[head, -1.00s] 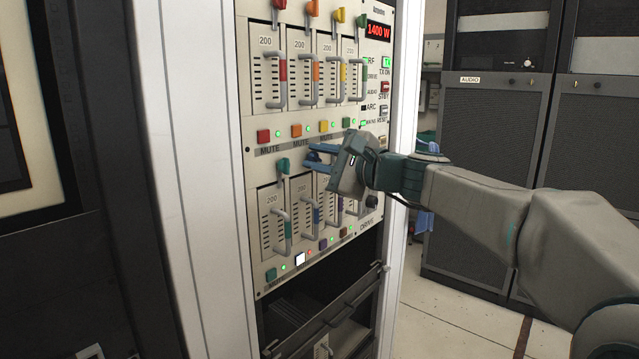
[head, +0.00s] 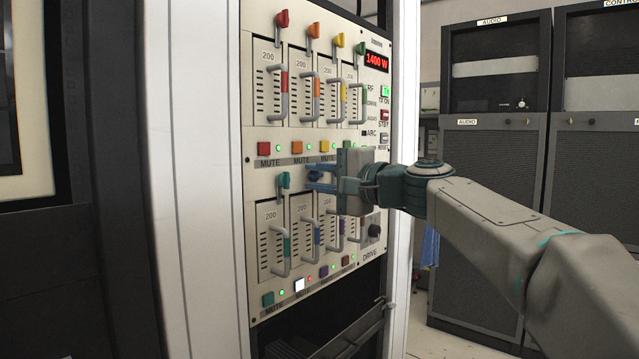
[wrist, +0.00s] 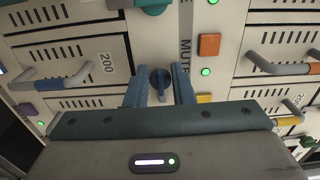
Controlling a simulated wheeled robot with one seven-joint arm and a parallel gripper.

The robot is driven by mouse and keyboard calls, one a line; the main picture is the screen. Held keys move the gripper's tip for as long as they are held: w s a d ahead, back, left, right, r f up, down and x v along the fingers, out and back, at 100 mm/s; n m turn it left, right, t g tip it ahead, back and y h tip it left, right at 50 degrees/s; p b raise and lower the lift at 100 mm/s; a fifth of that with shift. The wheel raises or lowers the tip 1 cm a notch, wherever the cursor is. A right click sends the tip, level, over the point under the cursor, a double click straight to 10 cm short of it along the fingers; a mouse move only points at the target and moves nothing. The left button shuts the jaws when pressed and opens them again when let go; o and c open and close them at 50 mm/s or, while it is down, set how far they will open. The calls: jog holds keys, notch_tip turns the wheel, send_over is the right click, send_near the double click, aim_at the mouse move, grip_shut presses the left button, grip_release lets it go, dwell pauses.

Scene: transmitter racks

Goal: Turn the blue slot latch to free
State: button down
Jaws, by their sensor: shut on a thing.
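The blue slot latch (wrist: 160,83) shows in the wrist view as a small dark blue knob on the light panel, between my two blue fingers. My gripper (wrist: 160,92) is shut on it. In the head view my gripper (head: 312,180) reaches the panel from the right, just right of the teal latch (head: 284,182), above the second lower slot. There the fingers hide most of the blue latch, so its exact angle is hard to tell.
The lower slots have U-shaped handles, one with a blue band (head: 317,236). Below it are a white lit button (head: 299,285) and a red light (head: 310,279). Red (head: 282,19), orange (head: 312,31) and yellow latches line the top row. Dark audio racks (head: 490,200) stand at right.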

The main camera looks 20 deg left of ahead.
dwell(0.3)
jog(key=c, duration=1.3)
grip_release()
jog(key=shift+o, duration=0.2)
jog(key=b+v, duration=0.1)
jog(key=v, duration=1.3)
